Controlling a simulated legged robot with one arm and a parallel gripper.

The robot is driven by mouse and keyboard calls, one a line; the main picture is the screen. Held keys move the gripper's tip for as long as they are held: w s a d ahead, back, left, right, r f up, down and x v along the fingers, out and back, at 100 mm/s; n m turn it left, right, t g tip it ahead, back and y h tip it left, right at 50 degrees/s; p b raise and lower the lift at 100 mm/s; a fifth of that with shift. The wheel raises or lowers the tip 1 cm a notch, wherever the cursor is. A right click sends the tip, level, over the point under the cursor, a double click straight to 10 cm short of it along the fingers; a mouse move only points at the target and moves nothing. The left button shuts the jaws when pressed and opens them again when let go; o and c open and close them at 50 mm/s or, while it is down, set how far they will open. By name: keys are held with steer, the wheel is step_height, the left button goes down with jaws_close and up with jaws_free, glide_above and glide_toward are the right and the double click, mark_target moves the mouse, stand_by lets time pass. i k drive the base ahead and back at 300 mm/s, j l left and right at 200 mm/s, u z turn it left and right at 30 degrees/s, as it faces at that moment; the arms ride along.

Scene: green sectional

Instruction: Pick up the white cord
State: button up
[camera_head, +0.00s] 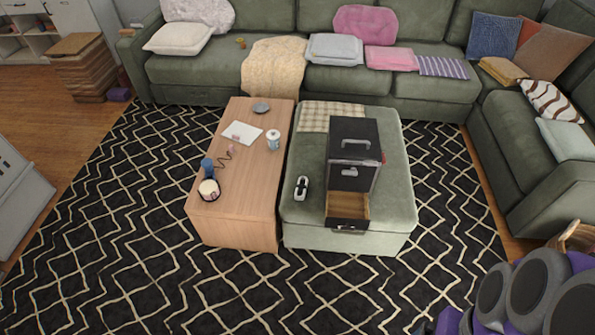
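I cannot make out a white cord for certain. A small white object with dark parts (301,188) lies on the green ottoman (297,222), left of a black box; it is too small to tell whether it is a cord. A thin dark wavy cord (224,160) with a pinkish end lies on the wooden coffee table (240,225), between a white sheet and a blue cup. My gripper is not in view.
The black box (352,143) has an open wooden drawer (347,207). On the table are the white sheet (240,133), a white can (273,141), a grey dish (261,107), the blue cup (207,167) and a pale-topped jar (209,189). Patterned rug (150,270) in front is clear.

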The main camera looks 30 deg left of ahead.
mark_target(300, 187)
steer(key=u, duration=1.2)
steer(key=i+j+z, duration=0.15)
steer(key=i+j, duration=0.35)
steer(key=i+j+z, duration=0.2)
steer(key=i+j, duration=0.35)
steer(key=i+j+z, duration=0.15)
steer(key=i+j, duration=0.3)
steer(key=j, duration=0.25)
